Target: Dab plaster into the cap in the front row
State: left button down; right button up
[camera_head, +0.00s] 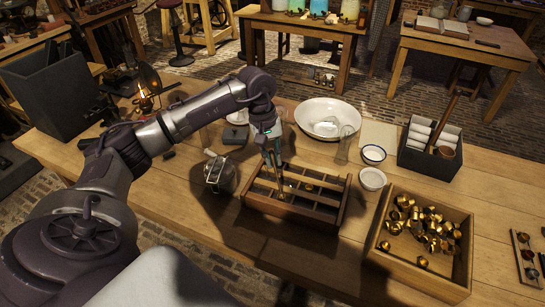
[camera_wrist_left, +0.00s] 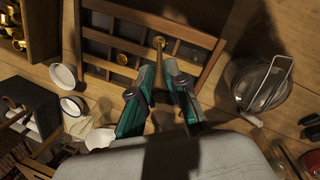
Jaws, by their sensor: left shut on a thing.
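A wooden rack (camera_head: 338,213) with several dark compartments stands on the table, and it fills the top of the left wrist view (camera_wrist_left: 190,32). My left gripper (camera_head: 272,158) is over its left part, fingers pointing down. It is shut on a thin wooden stick (camera_wrist_left: 156,68), whose rounded tip reaches over the rack. I cannot tell whether the tip touches anything. Plaster on the tip is too small to make out. My right gripper is not in view.
A wooden crate of brass caps (camera_head: 420,258) stands to the right. A large white bowl (camera_head: 328,112), small bowls (camera_head: 372,179), a glass (camera_head: 344,142) and a dark box of white rolls (camera_head: 430,150) stand behind. A glass-and-metal jar (camera_head: 219,174) is just left of the rack.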

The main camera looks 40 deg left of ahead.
pick_arm(q)
jog(key=shift+r+p, duration=1.9)
jog(key=shift+r, duration=1.85)
